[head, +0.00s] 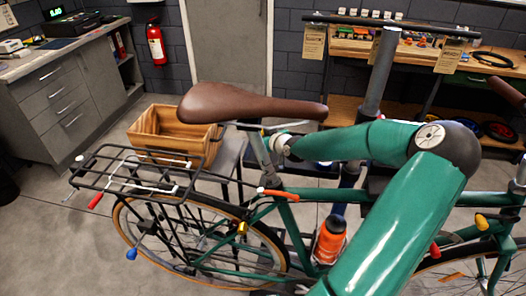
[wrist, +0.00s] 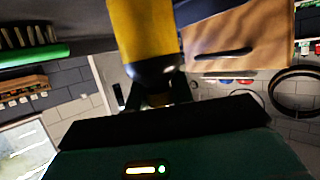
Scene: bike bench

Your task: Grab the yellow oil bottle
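The yellow oil bottle (wrist: 143,28) fills the top middle of the wrist view, very close to the camera. It is a yellow body with a rounded dark end; the rest runs out of the top of the picture. My gripper (wrist: 154,96) shows as dark finger parts right at that dark end. I cannot tell whether the fingers press on it or only stand around it.
A bike with a brown saddle (head: 245,104) and black rear rack (head: 135,172) stands close in front. An orange bottle (head: 330,241) sits on its frame. A wooden crate (head: 174,129) is behind the rack. A grey cabinet (head: 66,105) stands left; open floor lies before it.

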